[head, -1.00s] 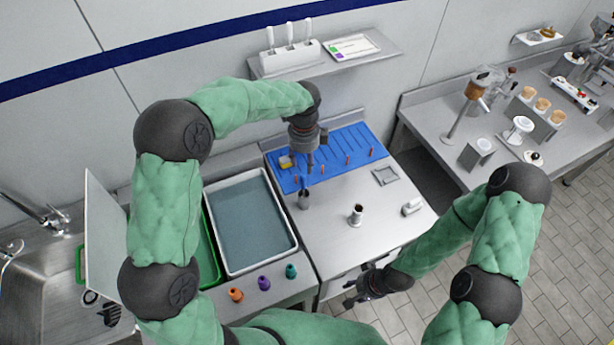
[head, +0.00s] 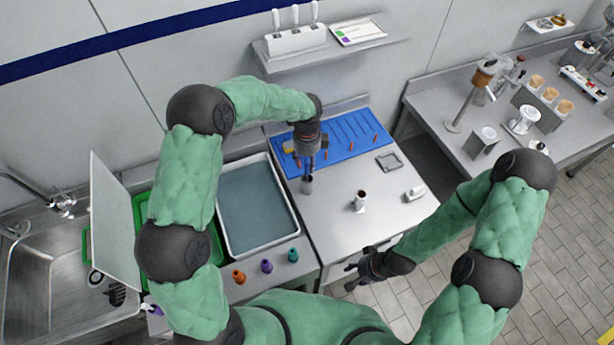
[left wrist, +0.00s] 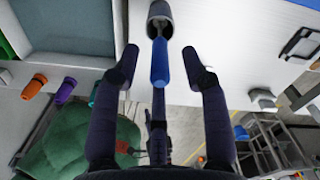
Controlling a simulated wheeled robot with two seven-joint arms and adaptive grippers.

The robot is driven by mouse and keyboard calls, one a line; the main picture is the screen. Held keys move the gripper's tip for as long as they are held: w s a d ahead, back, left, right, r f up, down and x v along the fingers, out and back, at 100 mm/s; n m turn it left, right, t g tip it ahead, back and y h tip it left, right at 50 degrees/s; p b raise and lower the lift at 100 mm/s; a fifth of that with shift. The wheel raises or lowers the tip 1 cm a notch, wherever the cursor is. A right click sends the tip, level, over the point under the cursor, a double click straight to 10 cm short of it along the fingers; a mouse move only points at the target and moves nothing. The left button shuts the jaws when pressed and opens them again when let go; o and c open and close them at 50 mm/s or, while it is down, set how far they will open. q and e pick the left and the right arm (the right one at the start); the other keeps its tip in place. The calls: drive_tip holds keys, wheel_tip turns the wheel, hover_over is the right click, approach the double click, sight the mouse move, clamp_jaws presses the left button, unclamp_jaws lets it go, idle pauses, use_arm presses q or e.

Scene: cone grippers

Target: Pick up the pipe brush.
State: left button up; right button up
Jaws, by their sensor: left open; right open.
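A blue handle (left wrist: 160,62), which I take for the pipe brush, stands up out of a grey metal cup. The cup shows in the left wrist view (left wrist: 158,12) and in the head view (head: 308,186), on the steel table near the front of the blue mat. Its bristle end is hidden in the cup. My left gripper (head: 308,168) is open just above the cup. In the left wrist view its fingers (left wrist: 160,55) lie on either side of the handle, not closed on it. My right gripper (head: 352,277) is open and empty at the table's front edge.
The blue mat (head: 350,128) with orange-tipped items and a yellow piece lies behind the cup. A small cup (head: 360,200), a white piece (head: 415,193) and a square tray (head: 389,162) stand to the right. A water basin (head: 232,254) is left.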

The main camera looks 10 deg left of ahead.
use_arm(q)
drive_tip(key=shift+f, duration=0.75)
clamp_jaws()
drive_tip(key=shift+r, duration=0.15)
